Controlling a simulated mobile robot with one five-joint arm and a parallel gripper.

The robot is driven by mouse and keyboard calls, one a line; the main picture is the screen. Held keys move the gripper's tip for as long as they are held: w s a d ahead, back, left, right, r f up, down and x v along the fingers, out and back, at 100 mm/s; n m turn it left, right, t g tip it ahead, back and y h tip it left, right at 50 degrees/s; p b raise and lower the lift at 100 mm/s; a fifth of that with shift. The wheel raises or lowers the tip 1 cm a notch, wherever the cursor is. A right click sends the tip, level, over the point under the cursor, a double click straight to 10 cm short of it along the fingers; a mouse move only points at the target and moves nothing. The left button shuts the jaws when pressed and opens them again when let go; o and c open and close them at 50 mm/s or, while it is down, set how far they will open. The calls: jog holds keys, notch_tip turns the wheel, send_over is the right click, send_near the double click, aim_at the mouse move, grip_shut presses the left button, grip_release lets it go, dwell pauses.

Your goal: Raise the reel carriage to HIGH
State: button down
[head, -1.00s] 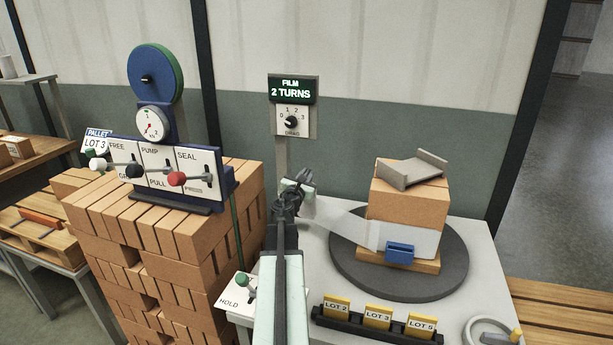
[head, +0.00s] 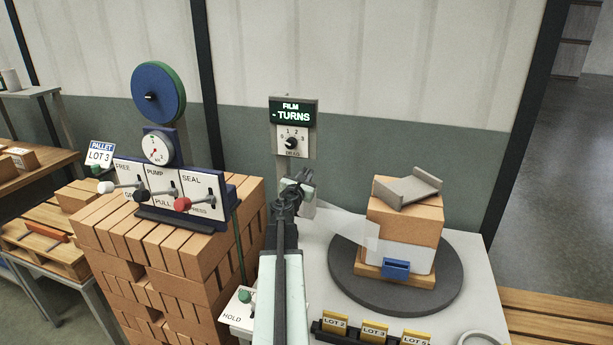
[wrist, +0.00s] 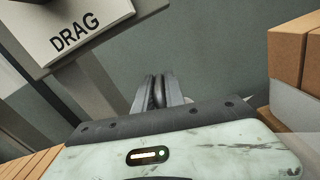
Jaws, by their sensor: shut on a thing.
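The reel carriage (head: 309,208) is the pale green part on the grey post below the film panel, largely hidden behind my gripper. My gripper (head: 303,179) is at the carriage and shut; what lies between its fingers is hidden in the head view. In the wrist view the gripper's fingers (wrist: 161,92) are close together around something dark. A clear film (head: 345,222) runs from the carriage to the wrapped brick stack (head: 405,225) on the dark turntable (head: 440,290). No HIGH mark is readable.
The film display (head: 292,113) reads "- TURNS" above a DRAG dial (head: 291,142). A lever panel (head: 173,190) with a gauge (head: 157,148) stands on bricks at left. A green HOLD knob (head: 244,297) and lot cards (head: 374,330) are in front.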

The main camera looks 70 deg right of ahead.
notch_tip(320, 180, up, 4)
jog(key=p, duration=0.2)
jog(key=shift+w+r+p, duration=0.1)
jog(key=shift+r+p, duration=0.15)
jog(key=shift+p, duration=0.1)
jog(key=shift+f, duration=0.1)
jog(key=c, duration=1.5)
grip_release()
jog(key=shift+o, duration=0.2)
jog(key=a, duration=0.7)
jog(key=shift+s+a, duration=0.3)
jog(key=shift+a, duration=0.1)
